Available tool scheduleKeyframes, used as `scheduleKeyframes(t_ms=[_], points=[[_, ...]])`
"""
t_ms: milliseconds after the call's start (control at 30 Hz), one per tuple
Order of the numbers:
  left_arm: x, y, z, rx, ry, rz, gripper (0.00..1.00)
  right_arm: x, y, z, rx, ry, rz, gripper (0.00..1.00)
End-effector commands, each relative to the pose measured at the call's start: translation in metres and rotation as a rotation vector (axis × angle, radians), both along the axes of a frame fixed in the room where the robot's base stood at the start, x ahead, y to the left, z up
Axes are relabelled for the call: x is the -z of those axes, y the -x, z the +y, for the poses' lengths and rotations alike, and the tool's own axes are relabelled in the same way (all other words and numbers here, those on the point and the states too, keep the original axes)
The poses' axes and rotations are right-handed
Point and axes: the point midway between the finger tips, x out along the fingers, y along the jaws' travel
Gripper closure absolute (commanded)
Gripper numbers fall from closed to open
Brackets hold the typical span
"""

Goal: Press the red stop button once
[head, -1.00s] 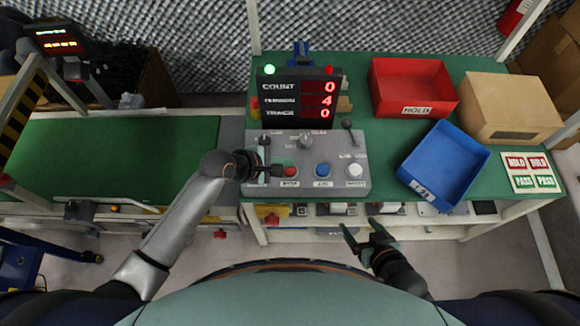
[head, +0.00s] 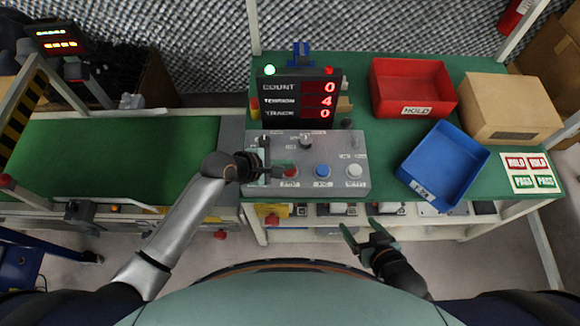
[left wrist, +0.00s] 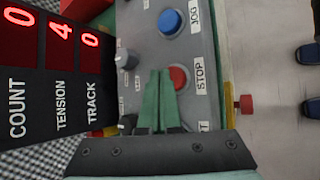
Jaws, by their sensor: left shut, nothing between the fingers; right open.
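The red stop button (head: 290,171) is on the front of the grey control panel (head: 325,185), left of a blue button. In the left wrist view the red button (left wrist: 179,77) is beside a STOP label. My left gripper (head: 277,172) is shut and empty, just left of the red button in the head view. In the left wrist view its green fingertips (left wrist: 160,72) lie over the panel and beside the button's edge; I cannot tell whether they touch it. My right gripper (head: 360,225) is open and empty in front of the table edge.
The blue JOG button (head: 323,171) and a white button (head: 354,170) are further right. A display (head: 299,97) stands behind the panel, reading COUNT 0, TENSION 4, TRACK 0. A red bin (head: 411,84), blue bin (head: 443,163) and cardboard box (head: 510,106) occupy the right side.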

Motion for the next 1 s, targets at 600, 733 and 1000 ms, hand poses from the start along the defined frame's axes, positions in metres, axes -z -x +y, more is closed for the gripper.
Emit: scheduleKeyframes(t_ms=[600,733,1000], points=[[0.0047,0.0000,0.0001,-0.001,0.000,0.001,1.00,-0.0001,-0.0001,0.0000,0.000,0.000,0.000,0.18],[0.0062,0.0000,0.0001,-0.001,0.000,0.001,1.00,0.0003,-0.0002,-0.0001,0.000,0.000,0.000,0.18],[0.0098,0.0001,0.0002,0.000,0.000,0.000,1.00,0.0011,-0.0003,0.0000,0.000,0.000,0.000,0.18]])
